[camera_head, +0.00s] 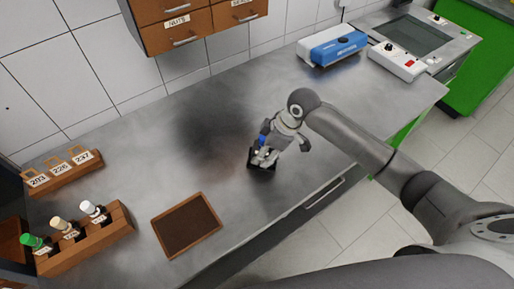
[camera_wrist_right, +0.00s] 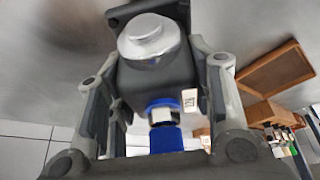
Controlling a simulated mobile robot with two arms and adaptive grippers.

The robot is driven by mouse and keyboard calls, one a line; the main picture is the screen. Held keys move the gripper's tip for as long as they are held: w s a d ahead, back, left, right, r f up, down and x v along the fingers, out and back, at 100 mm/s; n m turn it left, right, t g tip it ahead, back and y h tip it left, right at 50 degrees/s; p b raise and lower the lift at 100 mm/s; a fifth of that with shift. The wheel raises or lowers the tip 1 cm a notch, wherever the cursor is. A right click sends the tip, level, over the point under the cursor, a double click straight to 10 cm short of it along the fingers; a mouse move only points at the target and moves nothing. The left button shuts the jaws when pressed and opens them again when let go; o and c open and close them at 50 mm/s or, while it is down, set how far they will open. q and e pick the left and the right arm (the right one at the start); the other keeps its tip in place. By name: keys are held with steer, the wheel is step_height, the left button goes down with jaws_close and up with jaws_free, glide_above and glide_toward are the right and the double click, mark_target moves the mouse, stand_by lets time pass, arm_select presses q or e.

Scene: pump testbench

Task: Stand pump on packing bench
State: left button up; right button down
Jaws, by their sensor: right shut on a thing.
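The pump (camera_wrist_right: 150,75) has a dark grey body, a round silver cap, a blue ring and a small white label. It fills the middle of the right wrist view, between the two fingers of my right gripper (camera_wrist_right: 160,100). My right gripper (camera_head: 262,160) is shut on the pump, over the middle of the grey metal bench (camera_head: 225,110). In the head view the gripper hides most of the pump, and a bit of blue shows beside the fingers. I cannot tell whether the pump touches the bench top. My left gripper is not in view.
A brown-framed tray (camera_head: 187,226) lies left of the gripper. A wooden bottle rack (camera_head: 85,240) and a wooden tag holder (camera_head: 62,173) stand at the far left. A blue and white device (camera_head: 338,48) and a control box (camera_head: 397,62) stand at the back right. Drawers (camera_head: 190,22) hang above the bench.

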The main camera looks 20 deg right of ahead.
mark_target(265, 157)
steer(key=shift+w+d+f, duration=0.2)
steer(key=shift+w+f, duration=0.05)
steer(key=shift+f+p, duration=0.35)
steer(key=shift+p, duration=0.05)
steer(key=shift+f+p, duration=0.4)
steer(key=shift+f, duration=0.9)
steer(key=c, duration=1.1)
jaws_free()
steer(key=shift+d+f, duration=0.1)
steer(key=shift+f, duration=0.15)
steer(key=o, duration=0.4)
steer(key=shift+s, duration=0.1)
steer(key=shift+r, duration=0.1)
steer(key=shift+r, duration=0.1)
